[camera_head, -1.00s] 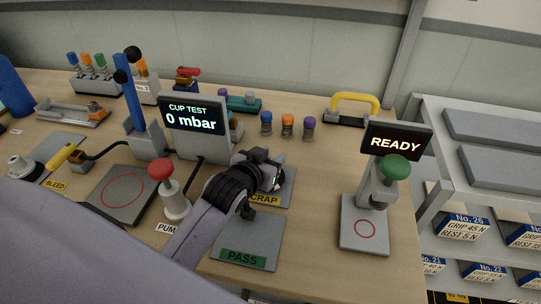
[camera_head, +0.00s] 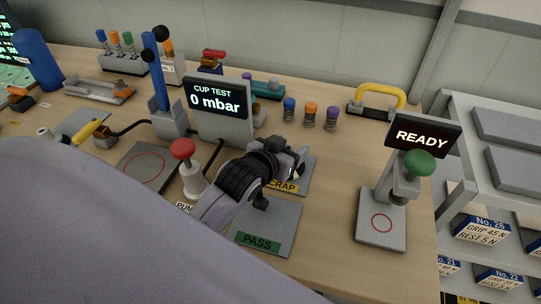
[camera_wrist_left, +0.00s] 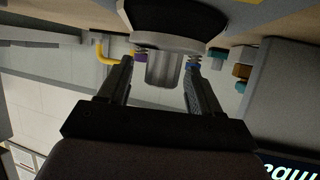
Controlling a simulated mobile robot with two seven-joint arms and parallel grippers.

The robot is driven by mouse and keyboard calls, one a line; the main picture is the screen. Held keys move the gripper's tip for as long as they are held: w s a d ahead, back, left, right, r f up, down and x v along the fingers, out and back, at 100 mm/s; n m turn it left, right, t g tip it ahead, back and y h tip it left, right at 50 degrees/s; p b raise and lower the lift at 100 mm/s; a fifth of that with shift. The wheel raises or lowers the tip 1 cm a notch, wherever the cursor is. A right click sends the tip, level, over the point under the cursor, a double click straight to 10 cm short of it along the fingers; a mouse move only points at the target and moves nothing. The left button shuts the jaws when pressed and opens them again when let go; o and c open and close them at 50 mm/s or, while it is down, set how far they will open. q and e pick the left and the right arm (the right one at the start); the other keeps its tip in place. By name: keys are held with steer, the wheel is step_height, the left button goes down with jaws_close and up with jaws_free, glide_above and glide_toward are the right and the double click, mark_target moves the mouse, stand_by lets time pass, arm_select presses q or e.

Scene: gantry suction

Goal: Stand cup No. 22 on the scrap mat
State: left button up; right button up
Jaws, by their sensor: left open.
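My left gripper (camera_head: 292,160) is over the scrap mat (camera_head: 302,181), a grey plate with a yellow SCRAP label partly hidden by the gripper. In the left wrist view a cup with a grey stem (camera_wrist_left: 163,70) and wide black bell (camera_wrist_left: 178,18) sits between the open fingers (camera_wrist_left: 160,85), with gaps on both sides of the stem. The bell points away from the palm, towards the table. The cup's number is not readable. Whether its rim touches the mat is hidden. My right gripper is not in view.
The PASS mat (camera_head: 268,228) is empty in front. The CUP TEST display (camera_head: 219,105) reads 0 mbar. A red button (camera_head: 184,150) stands left of the gripper. A stand with a green knob (camera_head: 420,162) and READY screen (camera_head: 421,135) is at right. Small cups (camera_head: 310,112) stand behind.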

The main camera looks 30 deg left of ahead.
arm_select(q)
steer(key=v, duration=1)
steer(key=shift+r, duration=0.2)
